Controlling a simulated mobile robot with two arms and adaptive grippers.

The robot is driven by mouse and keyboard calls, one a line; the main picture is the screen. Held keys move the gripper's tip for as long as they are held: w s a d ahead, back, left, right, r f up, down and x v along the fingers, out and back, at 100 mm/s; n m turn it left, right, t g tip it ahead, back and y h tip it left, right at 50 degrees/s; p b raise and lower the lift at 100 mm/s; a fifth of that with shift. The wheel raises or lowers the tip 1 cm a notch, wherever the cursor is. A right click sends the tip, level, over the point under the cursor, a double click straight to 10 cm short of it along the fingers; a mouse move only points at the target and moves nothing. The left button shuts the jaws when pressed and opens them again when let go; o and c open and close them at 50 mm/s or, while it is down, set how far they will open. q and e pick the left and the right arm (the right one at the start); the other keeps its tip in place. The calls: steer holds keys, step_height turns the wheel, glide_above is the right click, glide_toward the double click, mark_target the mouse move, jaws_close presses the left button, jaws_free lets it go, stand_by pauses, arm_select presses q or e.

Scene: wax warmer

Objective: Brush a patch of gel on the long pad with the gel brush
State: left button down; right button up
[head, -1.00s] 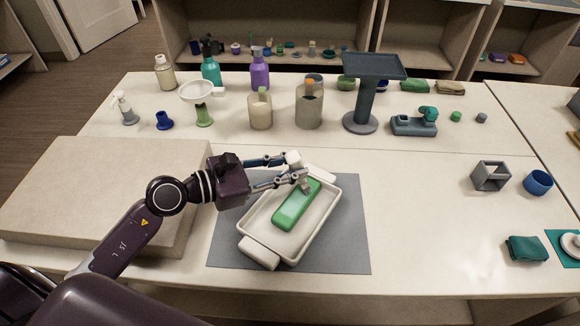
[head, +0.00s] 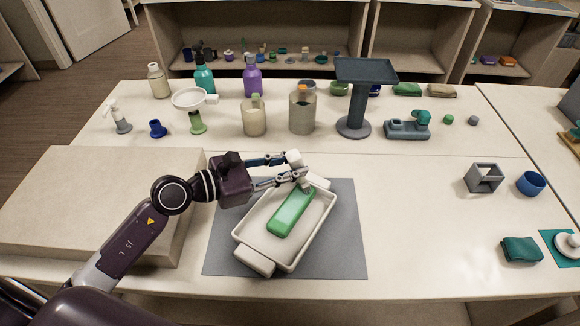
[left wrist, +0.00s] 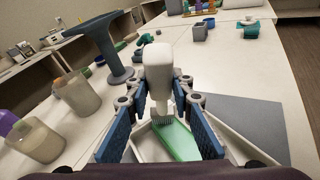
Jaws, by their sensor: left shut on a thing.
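My left gripper (head: 294,168) is shut on the gel brush (head: 293,157), which has a white handle and grey bristles. In the left wrist view the brush (left wrist: 158,75) stands upright between the blue fingers, its bristles over the pad's far end. I cannot tell whether the bristles touch the pad. No gel patch can be made out on the pad. My right gripper is out of view.
The tray sits on a grey mat (head: 343,242). A beige raised block (head: 75,200) stands left, under my arm. Behind are a cream jar (head: 254,118), a grey jar (head: 302,115) and a tall dark stand (head: 359,95). The table right of the mat is clear up to a teal cloth (head: 521,249).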

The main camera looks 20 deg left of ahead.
arm_select(q)
steer(key=shift+s+a, duration=0.15)
steer(key=shift+s, duration=0.55)
steer(key=shift+s+a, duration=0.15)
steer(key=shift+s, duration=0.55)
steer(key=shift+f, duration=0.1)
steer(key=shift+s+a+b, duration=0.2)
steer(key=shift+s+b, duration=0.1)
steer(key=shift+s, duration=0.3)
